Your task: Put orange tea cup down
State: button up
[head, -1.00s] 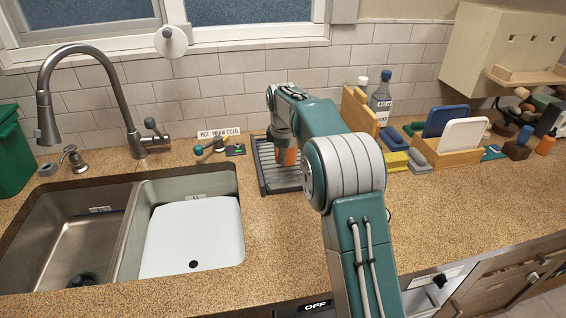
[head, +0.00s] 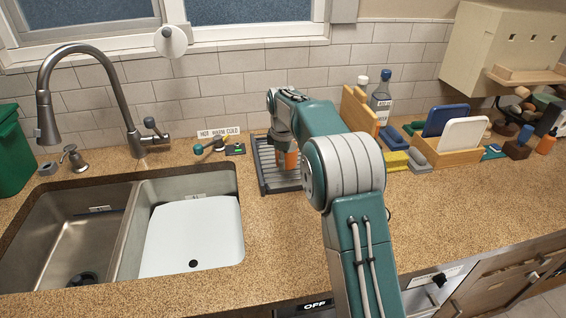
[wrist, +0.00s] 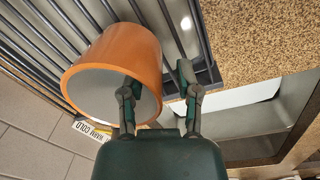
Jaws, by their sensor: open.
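The orange tea cup (head: 288,161) is on the dark slatted drying rack (head: 267,181), partly hidden by my arm in the head view. In the wrist view the cup (wrist: 118,62) has its pale open mouth toward the camera, with rack bars (wrist: 45,38) behind it. My gripper (wrist: 157,80) is open at the cup's rim. One finger overlaps the cup's mouth and appears to be inside it. The other finger is outside the wall on the right, with a gap visible. The cup's contact with the rack is hidden in the head view.
The double sink (head: 128,225) with a white board (head: 195,235) lies left of the rack. A wooden board (head: 358,108), bottle (head: 381,98) and wooden holder (head: 446,154) with upright panels stand to the right. The front counter between sink and arm is clear.

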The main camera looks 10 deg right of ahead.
notch_tip(320, 180, up, 11)
jog(key=s+r+m+t, duration=0.1)
jog(key=s+r+m, duration=0.3)
jog(key=s+r, duration=0.45)
jog(key=s+m+t, duration=0.2)
jog(key=s+m, duration=0.1)
jog(key=s, duration=0.9)
jog(key=s+f+m+t, duration=0.1)
jog(key=s+f+m, duration=0.2)
jog(key=s, duration=0.7)
jog(key=s+f+m+t, duration=0.1)
jog(key=s+f+m, duration=0.2)
jog(key=s+f, duration=0.3)
jog(key=s+d, duration=0.1)
jog(key=s, duration=0.2)
jog(key=shift+s+m, duration=0.3)
jog(key=shift+s, duration=0.05)
jog(key=shift+s+d, duration=0.1)
